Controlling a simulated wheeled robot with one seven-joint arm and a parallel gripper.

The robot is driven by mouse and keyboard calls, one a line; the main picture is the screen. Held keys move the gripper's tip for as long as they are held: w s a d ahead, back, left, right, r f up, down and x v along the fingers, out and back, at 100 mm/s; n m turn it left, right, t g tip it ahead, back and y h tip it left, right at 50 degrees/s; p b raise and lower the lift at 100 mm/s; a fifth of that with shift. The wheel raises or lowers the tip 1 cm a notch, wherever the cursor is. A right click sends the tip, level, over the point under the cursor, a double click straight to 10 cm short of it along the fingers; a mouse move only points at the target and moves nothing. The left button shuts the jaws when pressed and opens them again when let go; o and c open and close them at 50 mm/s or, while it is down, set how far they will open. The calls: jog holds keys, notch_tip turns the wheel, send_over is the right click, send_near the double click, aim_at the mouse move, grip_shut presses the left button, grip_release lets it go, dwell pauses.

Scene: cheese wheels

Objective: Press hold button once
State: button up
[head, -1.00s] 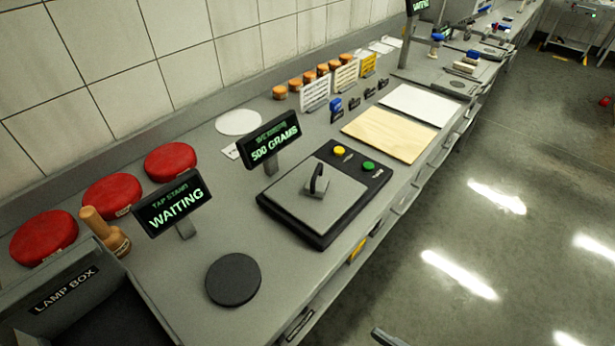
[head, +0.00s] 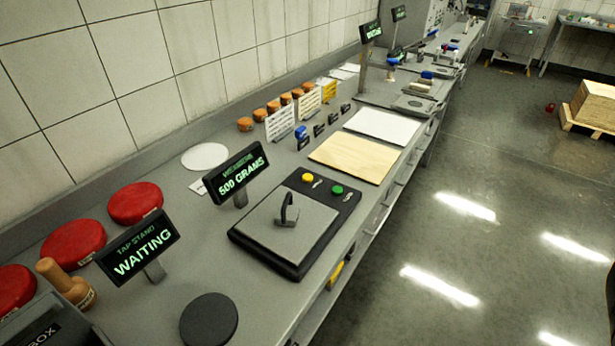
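A black scale (head: 240,240) with a grey square plate (head: 262,222) sits on the grey counter. A black hooked handle (head: 287,210) stands on the plate. On the scale's far edge are a yellow button (head: 307,178) and a green button (head: 338,189), each with a small pale mark beside it. The marks are too small to read, so I cannot tell which is the hold button. The scale's display (head: 238,175) reads 500 GRAMS under a dimmer line I cannot read clearly. My gripper is not in view, and nothing touches the buttons.
A tap stand display (head: 138,247) reads WAITING, near a black disc (head: 209,319). Red cheese wheels (head: 135,203) line the wall side. A wooden board (head: 354,157) and a white board (head: 382,127) lie beyond the scale.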

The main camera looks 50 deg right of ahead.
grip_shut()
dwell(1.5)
